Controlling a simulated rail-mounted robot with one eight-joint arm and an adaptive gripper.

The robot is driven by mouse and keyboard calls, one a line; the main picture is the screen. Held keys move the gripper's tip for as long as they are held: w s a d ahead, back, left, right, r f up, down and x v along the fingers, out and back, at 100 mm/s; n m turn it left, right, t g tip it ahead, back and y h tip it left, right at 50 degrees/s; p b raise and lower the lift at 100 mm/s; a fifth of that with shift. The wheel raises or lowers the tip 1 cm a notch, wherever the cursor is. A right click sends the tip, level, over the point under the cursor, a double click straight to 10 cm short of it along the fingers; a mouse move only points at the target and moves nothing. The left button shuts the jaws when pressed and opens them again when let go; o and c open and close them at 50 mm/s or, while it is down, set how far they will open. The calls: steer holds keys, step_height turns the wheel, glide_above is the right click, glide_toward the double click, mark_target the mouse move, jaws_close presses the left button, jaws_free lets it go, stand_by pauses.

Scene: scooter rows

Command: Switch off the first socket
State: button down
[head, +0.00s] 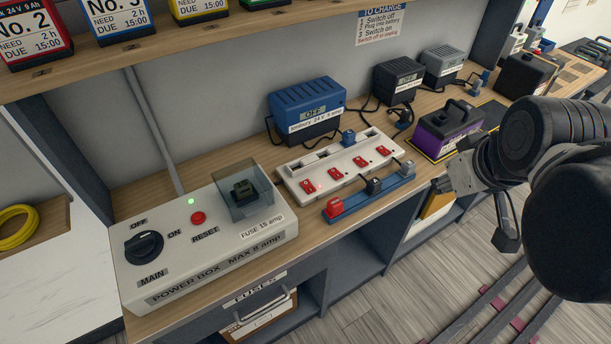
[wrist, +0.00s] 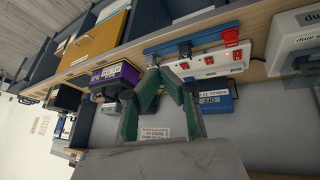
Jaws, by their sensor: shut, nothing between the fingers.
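A white power strip (head: 330,185) lies on the bench with a row of several red rocker switches. The leftmost switch (head: 309,187) has a small bright red spot beside it; I cannot tell its exact position. The strip also shows in the wrist view (wrist: 222,71), upper right of the fingers. My gripper (head: 440,186) is shut and empty, right of the strip and near the bench's front edge. Its green-tipped fingers (wrist: 166,74) come together in the wrist view.
The power box (head: 205,245) stands left. Blue (head: 300,100), black (head: 398,80) and grey (head: 442,66) chargers stand behind. A purple battery (head: 450,126) is near my gripper. A shelf (head: 130,48) overhangs at upper left.

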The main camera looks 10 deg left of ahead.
steer(key=w+a+r+n+g+p, duration=0.1)
steer(key=w+a+n+g+p, duration=0.15)
steer(key=w+a+n, duration=0.75)
steer(key=n+g+p, duration=0.2)
steer(key=n+g, duration=0.1)
steer(key=n, duration=0.9)
glide_above(304, 184)
steer(key=s+d, duration=0.1)
steer(key=shift+t, duration=0.25)
steer(key=f, duration=0.4)
steer(key=shift+s+d+f, duration=0.15)
steer(key=shift+d+f, duration=0.05)
steer(key=shift+f, duration=0.05)
steer(key=f, duration=0.4)
steer(key=w+f+b, duration=0.1)
steer(key=f, duration=0.4)
steer(key=a+f, duration=0.1)
steer(key=f, duration=0.4)
steer(key=shift+w+b, duration=0.15)
steer(key=shift+b, duration=0.25)
steer(key=shift+a, duration=0.1)
